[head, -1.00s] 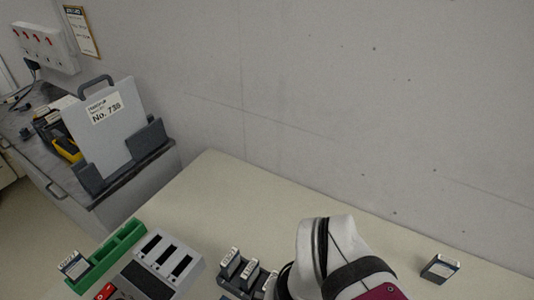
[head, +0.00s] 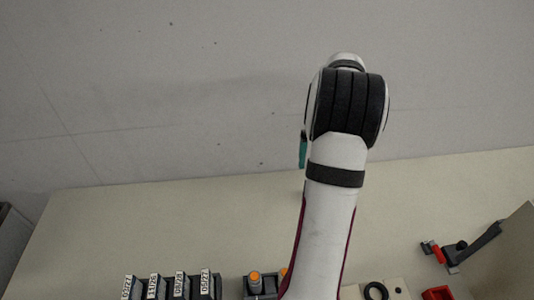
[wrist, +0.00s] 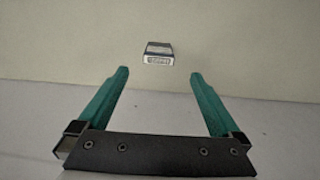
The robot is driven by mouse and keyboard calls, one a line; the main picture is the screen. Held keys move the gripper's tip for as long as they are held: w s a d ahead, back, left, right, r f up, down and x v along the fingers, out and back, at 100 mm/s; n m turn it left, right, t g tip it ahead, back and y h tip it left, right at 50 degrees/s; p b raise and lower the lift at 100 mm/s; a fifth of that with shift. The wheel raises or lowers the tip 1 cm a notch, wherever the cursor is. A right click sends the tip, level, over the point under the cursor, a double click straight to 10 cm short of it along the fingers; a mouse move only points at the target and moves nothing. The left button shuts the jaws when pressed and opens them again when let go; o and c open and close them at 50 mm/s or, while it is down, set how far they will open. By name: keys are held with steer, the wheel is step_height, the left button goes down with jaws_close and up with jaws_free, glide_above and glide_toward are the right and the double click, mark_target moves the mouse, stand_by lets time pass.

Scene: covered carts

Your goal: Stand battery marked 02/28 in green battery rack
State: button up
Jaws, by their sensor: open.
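In the wrist view, my gripper (wrist: 158,74) is open and empty, its two teal fingers spread wide. A dark battery with a pale label (wrist: 158,53) is on the pale top just beyond the fingertips, roughly centred between them and apart from both. Its label is too small to read. In the head view, one teal finger (head: 303,150) shows beside my arm; the battery near it is hidden. The green battery rack is outside the current views.
A row of upright labelled batteries (head: 168,287) stands at the lower left. An orange-topped dark fixture (head: 254,281) is beside it. At the right are a black-and-red tool (head: 468,246) and a red part (head: 437,293). A wall rises behind the pale top (head: 110,225).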

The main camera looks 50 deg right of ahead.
steer(key=f, duration=1.5)
steer(key=shift+w+d+f, duration=0.15)
steer(key=shift+d, duration=0.1)
jaws_close()
